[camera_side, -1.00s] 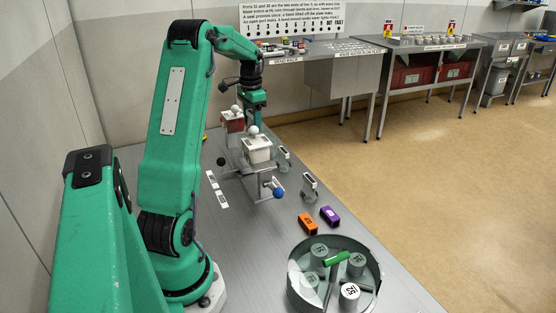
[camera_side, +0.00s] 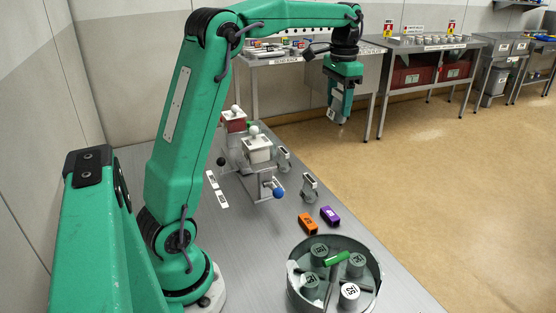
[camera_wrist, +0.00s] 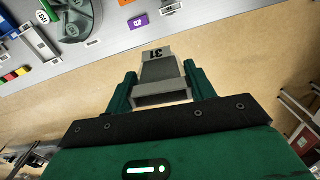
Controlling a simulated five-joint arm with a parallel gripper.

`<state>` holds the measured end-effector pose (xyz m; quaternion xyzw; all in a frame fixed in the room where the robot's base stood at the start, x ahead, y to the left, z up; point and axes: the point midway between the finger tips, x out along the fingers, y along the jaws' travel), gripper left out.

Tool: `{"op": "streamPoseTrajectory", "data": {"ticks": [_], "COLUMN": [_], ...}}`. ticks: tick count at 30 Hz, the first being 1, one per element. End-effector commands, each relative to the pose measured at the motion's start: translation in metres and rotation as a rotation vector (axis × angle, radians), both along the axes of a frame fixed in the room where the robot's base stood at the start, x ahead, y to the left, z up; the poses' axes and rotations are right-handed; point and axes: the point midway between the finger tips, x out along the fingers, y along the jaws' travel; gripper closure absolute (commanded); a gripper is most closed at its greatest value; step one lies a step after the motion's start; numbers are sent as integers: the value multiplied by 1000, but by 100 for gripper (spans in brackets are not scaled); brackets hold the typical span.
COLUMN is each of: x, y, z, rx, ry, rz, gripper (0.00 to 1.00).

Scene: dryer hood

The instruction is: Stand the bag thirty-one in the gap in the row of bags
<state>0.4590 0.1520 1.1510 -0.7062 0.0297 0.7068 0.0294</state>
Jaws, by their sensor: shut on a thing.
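My gripper (camera_side: 340,118) hangs high in the side view, beyond the right edge of the grey bench. In the wrist view my gripper (camera_wrist: 160,90) is shut on a grey, block-like bag (camera_wrist: 158,68). Its end face is marked 31, which appears upside down in that view. The bag also shows in the side view (camera_side: 333,108), small and tilted. Nothing else touches it. I cannot clearly make out a row of bags with a gap.
The bench (camera_side: 262,235) carries a stand with a white box (camera_side: 257,151), a red box (camera_side: 233,122), an orange block (camera_side: 308,223), a purple block (camera_side: 330,215) and a round divided tub (camera_side: 296,287) with several numbered cans. Open floor lies right of the bench; tables stand behind.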

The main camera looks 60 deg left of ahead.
Motion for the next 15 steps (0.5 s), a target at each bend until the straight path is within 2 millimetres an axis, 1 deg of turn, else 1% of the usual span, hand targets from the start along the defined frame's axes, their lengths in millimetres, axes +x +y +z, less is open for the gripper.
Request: {"op": "streamPoseTrajectory", "data": {"ticks": [1, 6, 9, 12, 15], "x": [4, 11, 12, 11, 10], "y": [-18, -71, -98, -121, -137], "z": [4, 15, 20, 24, 27], "rx": [1, 1, 1, 1, 1], "ry": [-3, -3, -3, -2, -2], "rz": [-28, -103, -142, -174, -196], "gripper": [68, 68, 68, 68, 68]}}
